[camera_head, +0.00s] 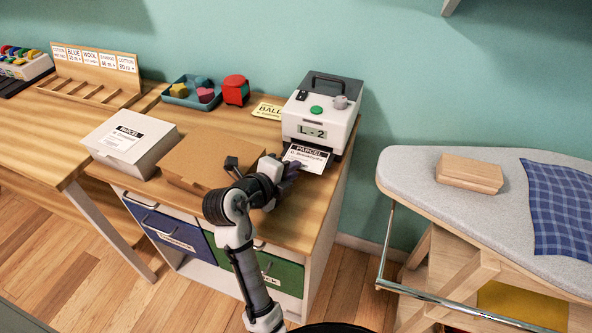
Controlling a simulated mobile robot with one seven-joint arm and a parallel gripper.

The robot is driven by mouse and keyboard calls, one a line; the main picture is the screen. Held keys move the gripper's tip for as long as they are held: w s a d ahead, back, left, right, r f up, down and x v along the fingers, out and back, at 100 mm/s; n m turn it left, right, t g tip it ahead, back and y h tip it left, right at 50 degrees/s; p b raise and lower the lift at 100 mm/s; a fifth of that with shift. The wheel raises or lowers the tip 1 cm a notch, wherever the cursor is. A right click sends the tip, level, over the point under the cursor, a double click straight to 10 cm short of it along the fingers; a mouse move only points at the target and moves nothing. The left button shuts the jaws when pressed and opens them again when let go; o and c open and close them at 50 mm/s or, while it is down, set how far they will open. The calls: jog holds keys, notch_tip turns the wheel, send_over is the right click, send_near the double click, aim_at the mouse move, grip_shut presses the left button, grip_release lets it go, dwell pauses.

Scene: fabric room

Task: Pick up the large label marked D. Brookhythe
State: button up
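The large label (309,156) is white with a black band reading PARCEL and smaller text below that looks like D. Brookhythe. It sticks out of the front slot of the label printer (318,115), whose display reads L - 2. My gripper (288,169) is at the label's lower left edge, just in front of the printer. The fingers are dark and small here, and partly overlap the label's edge. I cannot tell whether they touch it or whether they are open or shut.
A brown cardboard box (205,160) lies left of my gripper, with a white parcel box (130,141) beyond it. A blue tray (192,94) and a yellow card (268,111) are at the back. An ironing board (420,170) stands right, across a gap.

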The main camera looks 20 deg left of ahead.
jog(key=shift+w+d+f, duration=0.15)
jog(key=shift+w, duration=0.3)
jog(key=shift+c, duration=0.4)
grip_shut()
notch_tip(320, 180, up, 2)
jog(key=shift+r+p, duration=0.25)
jog(key=shift+p, duration=0.25)
jog(key=shift+s, duration=0.1)
